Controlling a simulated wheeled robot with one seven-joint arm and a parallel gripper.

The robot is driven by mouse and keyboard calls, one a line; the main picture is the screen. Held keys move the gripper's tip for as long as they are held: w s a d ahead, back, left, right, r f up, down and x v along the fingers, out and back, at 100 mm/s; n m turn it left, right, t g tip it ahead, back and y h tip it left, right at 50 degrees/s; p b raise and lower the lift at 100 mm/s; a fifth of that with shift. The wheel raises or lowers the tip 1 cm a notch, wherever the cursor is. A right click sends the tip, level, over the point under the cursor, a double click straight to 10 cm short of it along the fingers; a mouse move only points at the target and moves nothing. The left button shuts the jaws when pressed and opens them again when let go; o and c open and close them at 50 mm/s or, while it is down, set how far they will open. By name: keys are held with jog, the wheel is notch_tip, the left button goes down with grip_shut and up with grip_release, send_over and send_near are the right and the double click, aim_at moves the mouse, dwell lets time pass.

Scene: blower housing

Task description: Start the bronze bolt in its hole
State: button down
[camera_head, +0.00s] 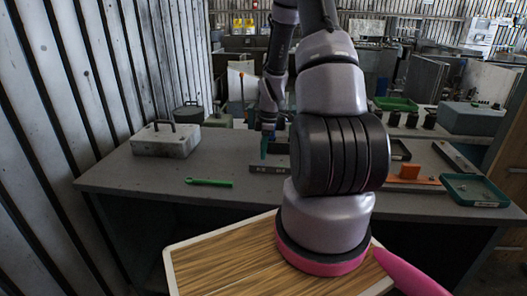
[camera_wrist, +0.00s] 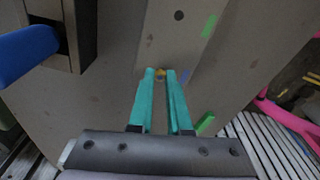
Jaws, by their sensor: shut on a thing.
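The bronze bolt (camera_wrist: 161,73) shows as a small gold-brown spot between my fingertips in the wrist view. My gripper (camera_wrist: 161,80) has teal fingers that are shut on it. The fingertips are at the near end of a pale grey plate (camera_wrist: 165,45). A dark round hole (camera_wrist: 179,15) shows farther along that plate. The spot under the bolt is hidden by the bolt and fingertips, so I cannot tell whether the bolt is in a hole. In the head view my gripper (camera_head: 264,150) points down over the bench; the bolt is too small to make out there.
A blue part (camera_wrist: 28,55) in a dark-edged block (camera_wrist: 82,35) stands at left in the wrist view.

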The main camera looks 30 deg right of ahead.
jog(key=shift+f, duration=0.1)
jog(key=shift+c, duration=1.5)
grip_release()
jog(key=shift+r, duration=4)
